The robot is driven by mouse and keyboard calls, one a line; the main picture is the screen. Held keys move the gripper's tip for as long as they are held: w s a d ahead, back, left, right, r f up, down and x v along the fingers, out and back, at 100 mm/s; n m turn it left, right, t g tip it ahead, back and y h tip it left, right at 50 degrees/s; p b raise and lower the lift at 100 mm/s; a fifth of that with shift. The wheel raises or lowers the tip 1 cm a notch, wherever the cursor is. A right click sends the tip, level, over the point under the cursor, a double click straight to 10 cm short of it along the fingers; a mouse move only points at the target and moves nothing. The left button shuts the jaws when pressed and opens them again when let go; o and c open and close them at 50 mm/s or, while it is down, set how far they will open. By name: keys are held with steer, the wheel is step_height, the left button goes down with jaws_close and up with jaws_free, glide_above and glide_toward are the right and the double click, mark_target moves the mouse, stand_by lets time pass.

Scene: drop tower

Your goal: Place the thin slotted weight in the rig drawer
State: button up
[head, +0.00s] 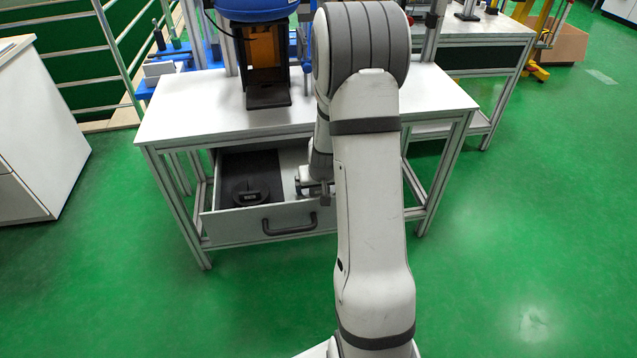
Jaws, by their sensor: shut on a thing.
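The rig drawer (222,229) is pulled open under the white-topped rig table. A dark round disc (251,193) with a raised middle lies on the dark lining in its left part. Whether it is a slotted weight is too small to tell. My gripper (316,188) is over the right part of the drawer, to the right of the disc and apart from it. My arm partly hides the gripper and the drawer's right end. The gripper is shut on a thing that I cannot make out. I cannot identify the thin slotted weight for sure.
The drawer front has a dark handle (289,226). On the white table top (190,106) stands the rig with a black base plate (268,96) and a blue part (257,9). A white cabinet (37,140) stands at the left. The green floor in front is clear.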

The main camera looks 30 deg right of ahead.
steer(key=shift+r, duration=0.15)
steer(key=o, duration=1.4)
steer(key=shift+o, duration=0.2)
steer(key=p+v, duration=0.4)
steer(key=v, duration=0.8)
steer(key=s+a+r+n+g, duration=0.1)
steer(key=s+a+r, duration=0.4)
steer(key=s, duration=0.5)
steer(key=s+a+r+n+g+y, duration=0.1)
steer(key=s+a+r+n+g, duration=0.1)
steer(key=s+a+r, duration=0.4)
steer(key=s+a, duration=0.3)
steer(key=s, duration=0.1)
steer(key=shift+a+r, duration=0.25)
steer(key=shift+a, duration=0.15)
steer(key=shift+r, duration=0.15)
